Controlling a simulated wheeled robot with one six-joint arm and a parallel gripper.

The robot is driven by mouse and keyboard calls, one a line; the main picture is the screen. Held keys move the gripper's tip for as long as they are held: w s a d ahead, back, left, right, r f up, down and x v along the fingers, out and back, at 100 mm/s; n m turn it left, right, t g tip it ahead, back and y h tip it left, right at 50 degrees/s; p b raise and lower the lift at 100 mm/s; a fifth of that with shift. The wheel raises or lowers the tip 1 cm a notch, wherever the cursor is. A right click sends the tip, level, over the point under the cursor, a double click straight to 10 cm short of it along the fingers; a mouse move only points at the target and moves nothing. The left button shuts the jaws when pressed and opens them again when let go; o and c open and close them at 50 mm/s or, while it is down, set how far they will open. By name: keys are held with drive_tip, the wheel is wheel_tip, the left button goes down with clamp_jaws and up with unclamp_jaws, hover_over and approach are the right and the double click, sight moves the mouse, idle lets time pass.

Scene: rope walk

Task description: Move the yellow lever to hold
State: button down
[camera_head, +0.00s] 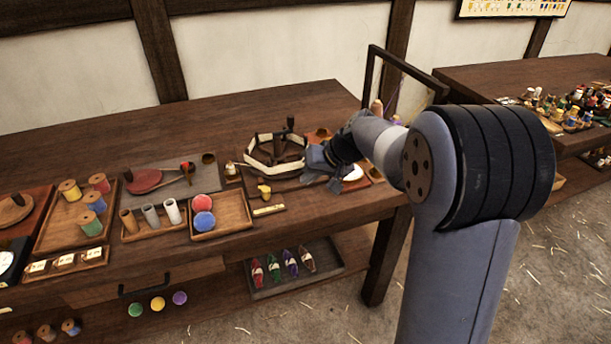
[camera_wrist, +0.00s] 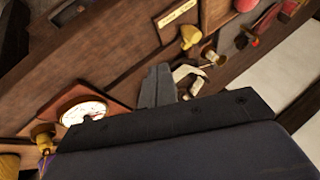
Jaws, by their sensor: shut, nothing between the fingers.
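The yellow lever (camera_head: 264,191) stands on a small dark base near the front edge of the bench, behind a pale label plate (camera_head: 268,210). In the wrist view a yellow knob (camera_wrist: 190,36), which looks like the lever's, shows beside the label plate (camera_wrist: 176,13); the label's words are too small to read. My gripper (camera_head: 336,184) is shut and empty, to the right of the lever and apart from it, low over the bench.
A cream-sided frame with a dark post (camera_head: 276,150) stands behind the lever. A white-faced dial (camera_wrist: 82,112) is close to my gripper. A tray with red and blue balls (camera_head: 235,226) lies left of the lever. The bench front edge is near.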

sight(268, 194)
drive_tip(key=x, duration=0.7)
drive_tip(key=shift+a+f, duration=0.15)
drive_tip(key=shift+f, duration=0.1)
drive_tip(key=a, duration=0.2)
drive_tip(key=shift+a+r+p, duration=0.25)
drive_tip(key=shift+a+p, duration=0.1)
drive_tip(key=shift+a, duration=0.6)
drive_tip(key=shift+s+a+m+t+h, duration=0.25)
drive_tip(key=shift+s+m+t+h, duration=0.05)
drive_tip(key=shift+m, duration=0.3)
drive_tip(key=shift+s+a+r+m+p, duration=0.1)
drive_tip(key=shift+s+a+m+p, duration=0.2)
drive_tip(key=shift+m+p, duration=0.3)
drive_tip(key=shift+s+a+m+t+h+p, duration=0.25)
drive_tip(key=shift+a+m+t+h+p, duration=0.4)
drive_tip(key=shift+m+p, duration=0.4)
drive_tip(key=shift+s+a, duration=0.2)
drive_tip(key=shift+a, duration=0.4)
drive_tip(key=shift+a, duration=0.1)
drive_tip(key=shift+f, duration=0.2)
